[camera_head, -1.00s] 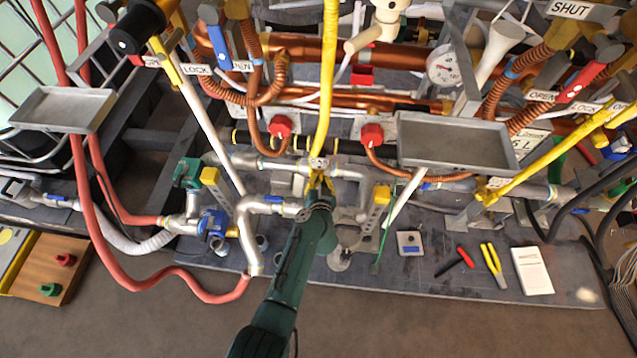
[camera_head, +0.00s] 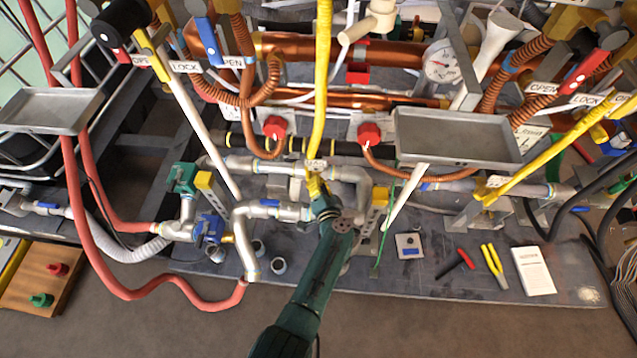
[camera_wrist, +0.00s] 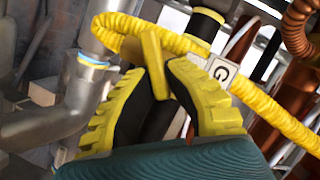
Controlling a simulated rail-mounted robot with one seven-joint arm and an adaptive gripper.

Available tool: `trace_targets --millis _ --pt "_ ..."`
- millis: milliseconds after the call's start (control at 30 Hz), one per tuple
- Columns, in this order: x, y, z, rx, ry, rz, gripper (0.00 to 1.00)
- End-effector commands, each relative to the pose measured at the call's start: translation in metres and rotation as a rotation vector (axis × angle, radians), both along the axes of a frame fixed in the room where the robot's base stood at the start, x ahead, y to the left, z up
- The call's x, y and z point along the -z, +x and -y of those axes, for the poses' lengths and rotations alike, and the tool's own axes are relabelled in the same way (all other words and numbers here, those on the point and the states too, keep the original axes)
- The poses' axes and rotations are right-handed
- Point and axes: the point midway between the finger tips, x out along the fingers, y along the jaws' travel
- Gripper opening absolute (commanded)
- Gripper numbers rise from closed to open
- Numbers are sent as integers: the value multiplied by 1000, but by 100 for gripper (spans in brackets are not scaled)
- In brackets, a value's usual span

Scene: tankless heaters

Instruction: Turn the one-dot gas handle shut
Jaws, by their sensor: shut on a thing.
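A short flat yellow handle (camera_wrist: 154,55) stands between my fingers in the wrist view, below a yellow corrugated hose (camera_wrist: 250,92). A white tag with a "G" (camera_wrist: 221,70) is beside it. No dot on the handle can be made out. My gripper (camera_wrist: 160,73) has yellow and black ribbed fingers closed on this handle. In the head view my gripper (camera_head: 316,186) is at the lower end of the yellow hose (camera_head: 321,90), among silver pipes, and largely hides the handle.
Silver pipes (camera_head: 262,209) are close on the left. A yellow-topped bracket (camera_head: 380,195) is close on the right. A grey tray (camera_head: 455,138) is above right. A hammer, pliers (camera_head: 494,266) and white booklet (camera_head: 533,270) lie on the grey board.

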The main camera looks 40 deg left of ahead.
Motion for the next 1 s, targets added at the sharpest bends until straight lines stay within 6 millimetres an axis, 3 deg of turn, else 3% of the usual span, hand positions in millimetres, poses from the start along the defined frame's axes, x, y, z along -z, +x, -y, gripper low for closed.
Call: trace_targets --millis 333,367,500,833,1000 --pt "4 -2 1 1 -2 -6 0" --pt "4 -2 1 1 -2 -6 16" --pt "3 -1 1 0 -2 -5 42" --pt "0 0 0 -1 0 -1 42" --pt "-17 -1 0 -3 0 3 42"
